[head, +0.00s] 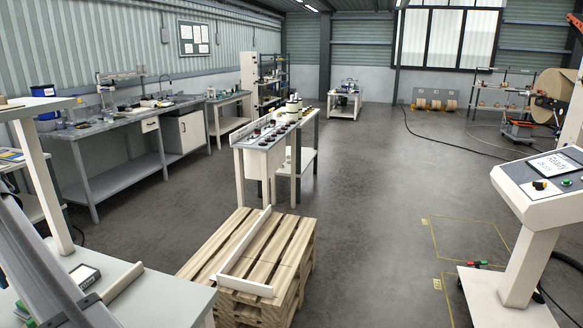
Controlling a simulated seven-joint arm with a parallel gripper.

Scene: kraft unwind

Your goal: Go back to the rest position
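My gripper does not show in the head view, so I cannot see whether it is open or shut or holds anything. A slanted grey bar crosses the lower left corner; I cannot tell whether it is part of my arm. The task names no object, and no marked rest place shows.
A pale bench (165,298) is close at lower left. Stacked wooden pallets (245,250) stand in front, with a narrow cabinet table (262,160) behind. A control console (540,195) stands at right. A long workbench (110,165) lines the left wall. The floor (375,220) between pallets and console is clear.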

